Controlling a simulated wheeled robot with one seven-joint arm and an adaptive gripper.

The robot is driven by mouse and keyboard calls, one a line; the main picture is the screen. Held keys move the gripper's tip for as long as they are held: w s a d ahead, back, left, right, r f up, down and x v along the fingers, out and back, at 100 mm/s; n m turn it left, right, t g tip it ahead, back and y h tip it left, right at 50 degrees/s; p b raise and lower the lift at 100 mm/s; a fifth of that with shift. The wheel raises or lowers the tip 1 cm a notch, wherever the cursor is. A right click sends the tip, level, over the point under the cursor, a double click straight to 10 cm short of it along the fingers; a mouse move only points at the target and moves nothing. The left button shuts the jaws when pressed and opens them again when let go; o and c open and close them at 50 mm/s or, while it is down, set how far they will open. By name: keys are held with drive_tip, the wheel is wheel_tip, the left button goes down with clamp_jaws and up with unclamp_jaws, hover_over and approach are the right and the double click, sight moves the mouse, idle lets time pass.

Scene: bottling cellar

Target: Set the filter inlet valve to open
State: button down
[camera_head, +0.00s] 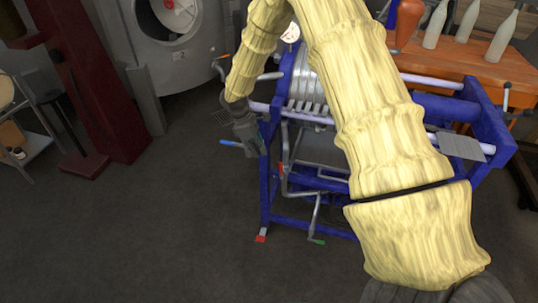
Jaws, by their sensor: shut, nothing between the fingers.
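The filter is a blue-framed plate press (264,190) with pale plates, in the middle of the head view, partly hidden behind my arm. Several small coloured levers show on and around it: a blue one (230,142), a red one (281,168), an orange-red one (222,56), and a red (260,238) and a green (318,241) one low at its foot. I cannot tell which is the inlet valve, nor its setting. My dark gripper (250,138) is shut and empty, pointing down at the press's left end, close to the blue lever. Contact with it cannot be told.
An orange-brown wooden table (450,65) with pale bottles (503,37) stands behind at the right. A large round steel vessel (182,40) is at the back. A dark red post (100,100) and a light stand (35,145) are at the left. The floor at front left is clear.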

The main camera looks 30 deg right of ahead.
sight(282, 169)
drive_tip(key=d+p+x, duration=0.1)
drive_tip(key=p+x, duration=0.1)
drive_tip(key=x, duration=0.6)
drive_tip(key=shift+d, duration=0.3)
drive_tip(key=shift+w+a, duration=0.1)
drive_tip(key=shift+w, duration=0.05)
